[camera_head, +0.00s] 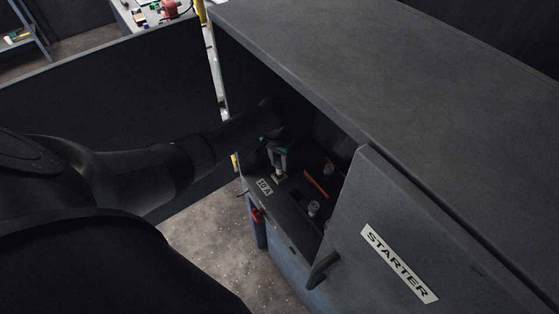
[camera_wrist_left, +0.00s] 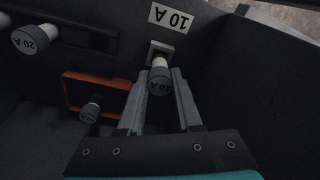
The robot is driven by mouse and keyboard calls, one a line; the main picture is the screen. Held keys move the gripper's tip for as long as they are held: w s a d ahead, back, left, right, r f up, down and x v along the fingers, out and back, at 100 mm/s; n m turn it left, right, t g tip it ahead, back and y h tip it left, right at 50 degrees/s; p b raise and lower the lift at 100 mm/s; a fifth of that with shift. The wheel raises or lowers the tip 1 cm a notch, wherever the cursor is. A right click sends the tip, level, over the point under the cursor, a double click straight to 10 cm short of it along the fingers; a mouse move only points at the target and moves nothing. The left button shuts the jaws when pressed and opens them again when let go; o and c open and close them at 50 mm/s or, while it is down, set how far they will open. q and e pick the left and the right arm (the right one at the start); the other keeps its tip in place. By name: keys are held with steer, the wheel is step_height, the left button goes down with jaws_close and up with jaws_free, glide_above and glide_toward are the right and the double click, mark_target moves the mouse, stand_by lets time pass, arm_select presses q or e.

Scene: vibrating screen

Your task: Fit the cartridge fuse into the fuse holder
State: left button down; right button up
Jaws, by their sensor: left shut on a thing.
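My left gripper (camera_head: 279,161) reaches into the dark open cabinet and is shut on a cartridge fuse. In the left wrist view its two fingers (camera_wrist_left: 161,78) stand either side of the fuse's grey marked cap (camera_wrist_left: 160,83). The fuse's pale body (camera_wrist_left: 159,62) points at a square light-rimmed fuse holder (camera_wrist_left: 160,48) below the "10 A" label (camera_wrist_left: 171,17). The fuse's end overlaps the holder's opening; I cannot tell how deep it sits. The label also shows in the head view (camera_head: 265,186). My right gripper is not in view.
An orange-rimmed tray (camera_wrist_left: 68,92) with another capped fuse (camera_wrist_left: 90,112) lies beside the gripper. A fuse marked "20 A" (camera_wrist_left: 35,38) stands near a dark slot. The cabinet door marked "STARTER" (camera_head: 398,262) and cabinet top (camera_head: 400,70) bound the opening.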

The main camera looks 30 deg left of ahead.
arm_select(q)
steer(key=shift+f+b, duration=0.7)
steer(key=shift+f, duration=0.3)
steer(key=c, duration=0.5)
jaws_free()
steer(key=shift+r, duration=0.2)
steer(key=shift+r, duration=0.3)
steer(key=r, duration=0.4)
steer(key=s+r+p, duration=0.1)
steer(key=r, duration=0.4)
steer(key=r+p, duration=0.1)
steer(key=r, duration=0.4)
steer(key=shift+s+r, duration=0.15)
steer(key=shift+s, duration=0.25)
steer(key=shift+d, duration=0.1)
